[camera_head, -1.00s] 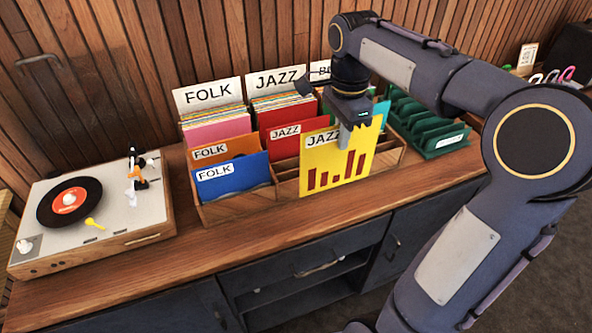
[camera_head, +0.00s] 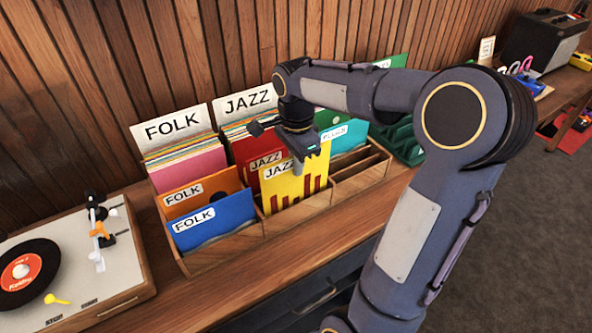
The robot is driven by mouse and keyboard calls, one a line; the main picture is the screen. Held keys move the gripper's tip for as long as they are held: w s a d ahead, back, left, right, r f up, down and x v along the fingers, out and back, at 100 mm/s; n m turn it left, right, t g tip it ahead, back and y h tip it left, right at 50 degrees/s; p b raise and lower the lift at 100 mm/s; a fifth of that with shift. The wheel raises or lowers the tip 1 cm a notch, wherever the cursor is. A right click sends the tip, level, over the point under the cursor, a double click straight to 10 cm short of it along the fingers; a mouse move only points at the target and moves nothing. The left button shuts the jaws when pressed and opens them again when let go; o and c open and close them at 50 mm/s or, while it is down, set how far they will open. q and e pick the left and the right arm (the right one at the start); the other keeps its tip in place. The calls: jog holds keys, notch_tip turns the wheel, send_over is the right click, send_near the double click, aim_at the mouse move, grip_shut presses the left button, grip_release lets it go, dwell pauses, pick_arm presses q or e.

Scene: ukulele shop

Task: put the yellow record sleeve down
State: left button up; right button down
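The yellow record sleeve (camera_head: 284,189), with a JAZZ label and dark red bars, stands in the front middle compartment of the wooden record rack (camera_head: 222,248). Its lower edge is hidden behind the rack's front wall. My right gripper (camera_head: 298,164) is at the sleeve's top edge, with a finger in front of its face, and looks shut on it. The far finger is hidden. A red JAZZ sleeve (camera_head: 245,152) stands just behind the yellow one. My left gripper is not in view.
A turntable (camera_head: 108,262) is at the left. The counter front is clear.

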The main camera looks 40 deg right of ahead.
aim_at(297, 182)
notch_tip(297, 182, down, 2)
jog(key=shift+f+b, duration=0.45)
jog(key=shift+f, duration=0.15)
jog(key=c, duration=1.6)
grip_release()
